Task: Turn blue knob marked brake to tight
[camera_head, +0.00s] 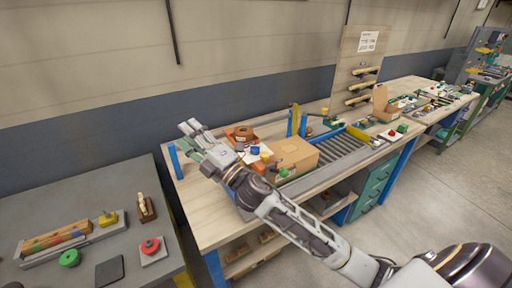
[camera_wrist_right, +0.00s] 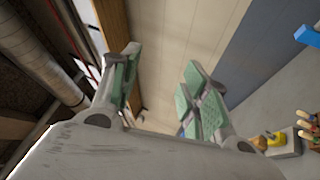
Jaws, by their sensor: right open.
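A small blue knob (camera_head: 255,150) shows on the middle workbench, close to a yellow part (camera_head: 265,156). The brake marking and its tight mark are too small to read. My right gripper (camera_head: 190,126) is open and empty, held up over the left end of this bench, left of the blue knob and apart from it. In the wrist view its two green-padded fingers (camera_wrist_right: 162,64) are spread with nothing between them, and the wall is behind. The blue knob is not seen in the wrist view. My left gripper is not in view.
A cardboard box (camera_head: 294,153) stands right of the knob, before a roller conveyor (camera_head: 342,148). A brown ring-shaped part (camera_head: 241,133) lies behind the knob. The grey table (camera_head: 40,210) at left holds a red button (camera_head: 151,246) and a green knob (camera_head: 69,258).

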